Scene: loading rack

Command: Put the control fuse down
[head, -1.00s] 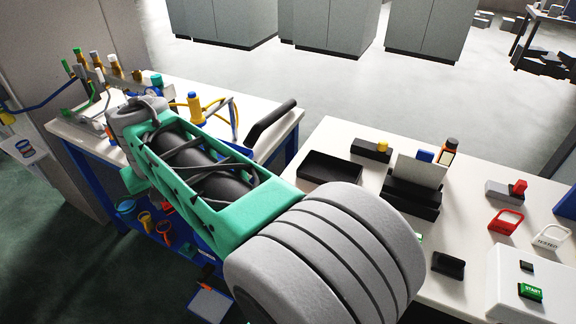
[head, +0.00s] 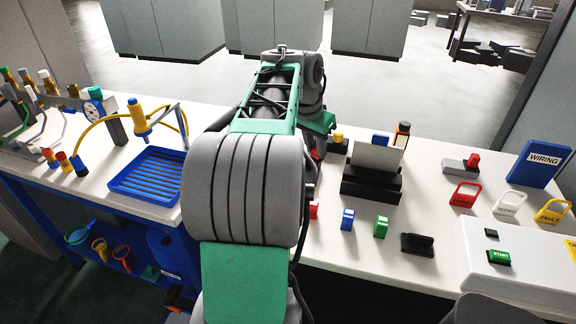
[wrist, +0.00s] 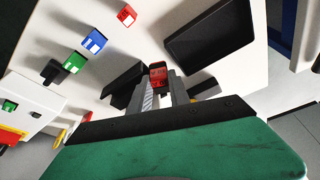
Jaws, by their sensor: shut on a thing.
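The control fuse, a small red block with a dark end (wrist: 158,70), is between the fingers of my gripper (wrist: 160,86) in the wrist view. My gripper is shut on it, over the white bench top (wrist: 215,72). I cannot tell the gap below it. In the head view my arm hides most of the gripper and fuse. A red block (head: 314,210), a blue block (head: 347,220) and a green block (head: 381,227) stand in a row on the bench. They also show in the wrist view as red (wrist: 127,15), blue (wrist: 94,41) and green (wrist: 73,63).
A black tray (wrist: 208,38) lies close beside the gripper in the wrist view. A black holder with a grey plate (head: 372,185) stands behind the coloured blocks. Padlock tags and a white START box (head: 515,262) are at the right. A blue ribbed tray (head: 148,176) is on the left bench.

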